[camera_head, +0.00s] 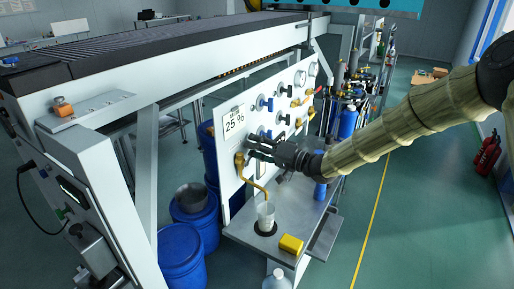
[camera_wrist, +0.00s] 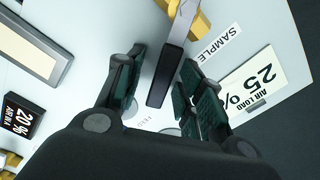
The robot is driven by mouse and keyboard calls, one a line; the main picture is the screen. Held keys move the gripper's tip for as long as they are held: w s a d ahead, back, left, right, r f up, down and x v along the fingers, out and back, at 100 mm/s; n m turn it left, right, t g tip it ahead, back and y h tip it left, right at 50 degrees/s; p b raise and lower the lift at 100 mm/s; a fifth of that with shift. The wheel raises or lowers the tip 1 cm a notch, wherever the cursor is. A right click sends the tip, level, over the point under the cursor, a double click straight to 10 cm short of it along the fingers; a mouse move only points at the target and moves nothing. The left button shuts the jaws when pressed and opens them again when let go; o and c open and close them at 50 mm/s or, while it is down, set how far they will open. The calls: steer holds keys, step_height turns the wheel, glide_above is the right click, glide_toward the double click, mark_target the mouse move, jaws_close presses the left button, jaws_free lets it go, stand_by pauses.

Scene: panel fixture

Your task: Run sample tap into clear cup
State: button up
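The clear cup (camera_head: 266,218) stands upright on a dark round spot of the grey shelf, below the curved brass spout (camera_head: 258,188) of the tap. My gripper (camera_head: 249,147) is at the white panel, just above the spout, and partly hides the tap. In the wrist view, the tap's dark lever (camera_wrist: 166,75) lies between the fingers of my gripper (camera_wrist: 163,62), beside the SAMPLE label (camera_wrist: 219,45). The fingers are apart, with white panel showing between them and the lever. No water shows at the spout, and the cup's contents are too small to tell.
A yellow sponge (camera_head: 291,244) lies on the shelf (camera_head: 246,235) in front of the cup. The white panel (camera_head: 230,168) carries several other valves, gauges and a 25% air load card (camera_wrist: 257,78). Blue barrels (camera_head: 181,250) stand to the left.

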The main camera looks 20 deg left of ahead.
steer(key=v, duration=1.2)
stand_by(1.7)
